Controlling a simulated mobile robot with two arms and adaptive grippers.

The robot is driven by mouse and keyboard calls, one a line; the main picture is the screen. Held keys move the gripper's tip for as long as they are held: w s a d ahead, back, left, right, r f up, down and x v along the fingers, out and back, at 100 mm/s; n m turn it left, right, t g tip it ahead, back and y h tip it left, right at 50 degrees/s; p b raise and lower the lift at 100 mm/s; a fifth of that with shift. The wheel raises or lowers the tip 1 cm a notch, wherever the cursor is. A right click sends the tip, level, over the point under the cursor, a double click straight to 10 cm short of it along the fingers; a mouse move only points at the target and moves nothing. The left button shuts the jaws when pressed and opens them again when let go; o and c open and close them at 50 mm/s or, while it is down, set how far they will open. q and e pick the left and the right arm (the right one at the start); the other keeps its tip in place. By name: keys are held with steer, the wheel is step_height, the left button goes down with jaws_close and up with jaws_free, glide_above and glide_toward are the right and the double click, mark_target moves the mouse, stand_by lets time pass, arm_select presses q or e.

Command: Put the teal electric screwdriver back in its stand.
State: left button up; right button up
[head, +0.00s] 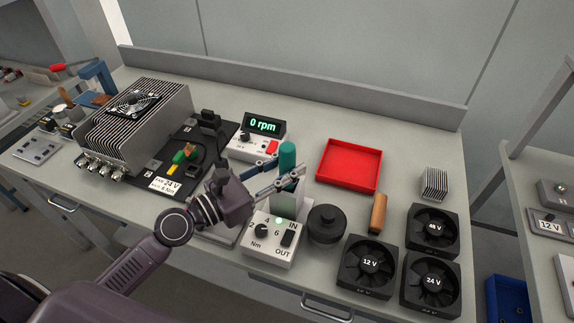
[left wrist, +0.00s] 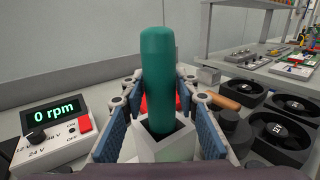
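The teal electric screwdriver (head: 288,154) stands upright, with its rounded top up. In the left wrist view the screwdriver (left wrist: 158,70) has its lower end inside the square opening of the pale grey stand (left wrist: 150,152). The stand (head: 284,206) also shows in the head view, behind the torque control box. My left gripper (head: 270,174) is open, with one finger on each side of the screwdriver. In the left wrist view the blue-padded fingers (left wrist: 161,92) are spread, and the handle appears clear of the pads. My right gripper is not in view.
A torque box (head: 270,246) and a black round pot (head: 326,226) stand close to the stand. A red tray (head: 349,165), a brown-handled item (head: 378,213) and several black fans (head: 367,263) lie to the right. The rpm meter (head: 250,148) is behind left.

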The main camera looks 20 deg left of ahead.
arm_select(q)
steer(key=o, duration=0.4)
steer(key=shift+c, duration=0.2)
steer(key=shift+s+a+f, duration=0.1)
steer(key=shift+s, duration=0.05)
steer(key=v, duration=1.1)
steer(key=shift+s+a, duration=0.2)
steer(key=shift+s, duration=0.1)
